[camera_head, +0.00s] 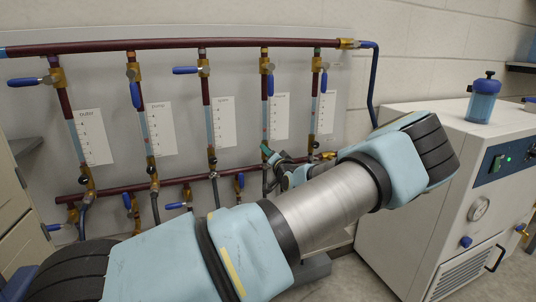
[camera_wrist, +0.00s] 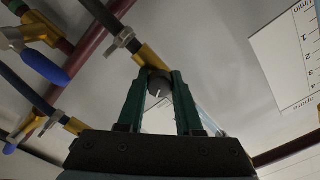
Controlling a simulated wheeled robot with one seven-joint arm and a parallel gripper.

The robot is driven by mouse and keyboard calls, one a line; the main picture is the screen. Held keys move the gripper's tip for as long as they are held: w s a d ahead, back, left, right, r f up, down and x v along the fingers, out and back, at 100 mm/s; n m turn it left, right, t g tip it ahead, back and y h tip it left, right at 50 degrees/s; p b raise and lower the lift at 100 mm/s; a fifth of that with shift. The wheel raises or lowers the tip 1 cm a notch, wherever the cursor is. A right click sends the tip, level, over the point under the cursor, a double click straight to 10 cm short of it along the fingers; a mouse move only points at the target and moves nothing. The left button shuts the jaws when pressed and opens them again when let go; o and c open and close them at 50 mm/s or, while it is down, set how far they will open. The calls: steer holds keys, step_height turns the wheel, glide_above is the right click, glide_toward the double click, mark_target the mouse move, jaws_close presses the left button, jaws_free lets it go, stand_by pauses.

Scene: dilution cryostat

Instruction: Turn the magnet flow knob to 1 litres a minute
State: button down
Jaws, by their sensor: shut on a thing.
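In the wrist view a dark round knob (camera_wrist: 158,77) with a white pointer line sits on a brass fitting. The green fingers of my gripper (camera_wrist: 158,90) are closed on its two sides. In the head view my gripper (camera_head: 268,152) reaches the lower part of the fourth flow tube from the left, partly hidden by my arm. White scale cards stand beside the tubes; the fourth card (camera_head: 280,115) has a label too small to read. A numbered l/min scale (camera_wrist: 300,55) shows at the right of the wrist view. The float's level cannot be read.
Dark red manifold pipes (camera_head: 180,44) run above and below the tubes. Blue-handled valves (camera_head: 134,95) stick out around them. A blue lever (camera_wrist: 45,66) and hoses lie left of my gripper. A white cabinet (camera_head: 440,150) stands at the right.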

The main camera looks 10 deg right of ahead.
stand_by(0.4)
steer(key=c, duration=0.6)
jaws_free()
steer(key=s, duration=0.3)
steer(key=s+d, duration=0.1)
steer(key=s, duration=0.3)
steer(key=s+b, duration=0.1)
steer(key=s, duration=0.2)
steer(key=shift+s+d, duration=0.2)
steer(key=shift+s, duration=0.15)
stand_by(0.5)
